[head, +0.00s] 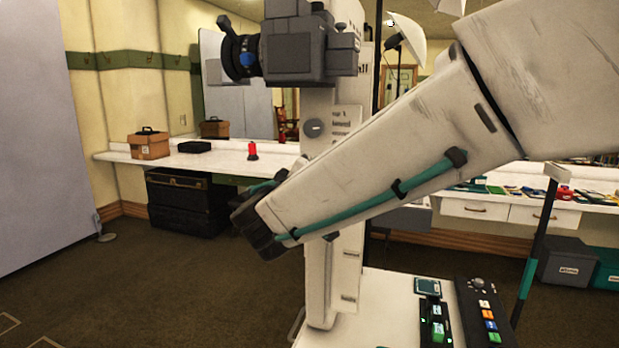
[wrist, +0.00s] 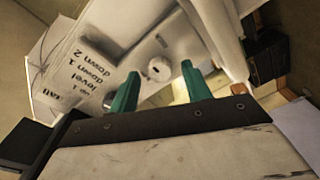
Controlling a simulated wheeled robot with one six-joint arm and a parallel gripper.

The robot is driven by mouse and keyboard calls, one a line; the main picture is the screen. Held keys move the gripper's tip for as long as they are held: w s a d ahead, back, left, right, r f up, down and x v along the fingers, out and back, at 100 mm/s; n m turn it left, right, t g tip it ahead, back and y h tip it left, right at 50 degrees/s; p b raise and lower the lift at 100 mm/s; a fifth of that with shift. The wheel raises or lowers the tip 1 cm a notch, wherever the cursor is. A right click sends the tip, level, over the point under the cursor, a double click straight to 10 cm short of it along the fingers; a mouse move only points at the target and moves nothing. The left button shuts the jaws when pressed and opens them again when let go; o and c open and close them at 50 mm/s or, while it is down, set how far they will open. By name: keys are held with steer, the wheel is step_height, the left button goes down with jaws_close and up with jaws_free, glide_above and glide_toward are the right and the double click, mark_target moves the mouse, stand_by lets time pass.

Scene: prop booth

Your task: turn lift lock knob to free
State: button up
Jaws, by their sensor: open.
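A grey round knob (head: 315,128) sits on the white camera column (head: 318,190), just below the big dark camera. In the wrist view a pale round knob (wrist: 159,69) stands out from a white face, with a small dark mark on it. I cannot tell which way it is set or be sure it is the lift lock knob. My gripper is open, its teal fingers apart and empty, with the knob seen between the fingertips (wrist: 160,76). The knob looks beyond the fingers, with no contact visible. In the head view my wrist hides most of the gripper.
A label plate (wrist: 85,72) beside the knob reads up 1, level, down 1, down 2. The dark camera (head: 300,52) tops the column. A white cart top with a control panel (head: 483,310) is at lower right. A white counter (head: 220,160) runs behind; carpet is open at left.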

steer(key=shift+c, duration=0.2)
steer(key=c, duration=0.9)
steer(key=shift+c, duration=0.2)
steer(key=shift+n, duration=0.4)
steer(key=n, duration=0.3)
steer(key=shift+n, duration=0.3)
steer(key=n, duration=0.4)
steer(key=shift+w+g, duration=0.1)
steer(key=shift+g, duration=0.3)
steer(key=n, duration=0.4)
steer(key=shift+n, duration=0.3)
steer(key=n, duration=0.3)
steer(key=shift+n+h, duration=0.4)
steer(key=shift+n, duration=0.3)
